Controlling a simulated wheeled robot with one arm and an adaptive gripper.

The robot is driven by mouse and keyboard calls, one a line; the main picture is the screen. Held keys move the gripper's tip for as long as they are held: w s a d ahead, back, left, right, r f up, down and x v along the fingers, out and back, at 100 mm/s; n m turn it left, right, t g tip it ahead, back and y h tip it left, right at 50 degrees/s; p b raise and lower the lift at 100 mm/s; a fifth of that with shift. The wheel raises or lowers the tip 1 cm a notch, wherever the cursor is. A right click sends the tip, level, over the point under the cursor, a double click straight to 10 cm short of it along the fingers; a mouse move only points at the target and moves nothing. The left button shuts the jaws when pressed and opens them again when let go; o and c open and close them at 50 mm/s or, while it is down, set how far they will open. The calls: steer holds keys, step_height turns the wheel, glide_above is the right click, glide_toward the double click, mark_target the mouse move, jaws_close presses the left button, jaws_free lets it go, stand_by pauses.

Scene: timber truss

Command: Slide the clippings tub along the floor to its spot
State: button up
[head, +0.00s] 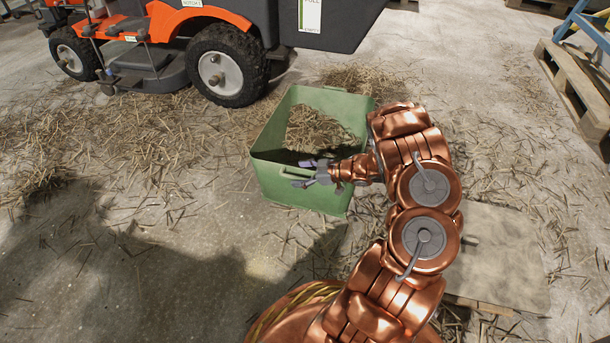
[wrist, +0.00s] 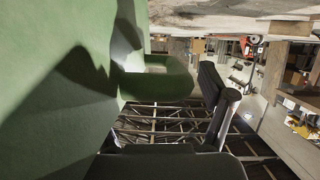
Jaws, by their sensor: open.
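The green clippings tub (head: 302,193) stands upright on the floor in front of the mower, in the middle of the head view. Dry clippings show inside it. My gripper (head: 309,173) is at the tub's near side, by the small green handle (head: 294,173), with its fingers apart. In the wrist view the tub's green wall (wrist: 60,60) fills the left, and the handle (wrist: 158,84) sticks out close to my dark finger. Whether the fingers touch the handle I cannot tell. No marked spot for the tub can be made out.
An orange and grey ride-on mower (head: 200,25) stands behind the tub. A pale flat board (head: 500,260) lies on the floor to the right. A wooden pallet (head: 575,80) is at the far right. Loose straw litters the concrete; the near left floor is mostly clear.

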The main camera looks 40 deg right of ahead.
jaws_close()
stand_by(1.4)
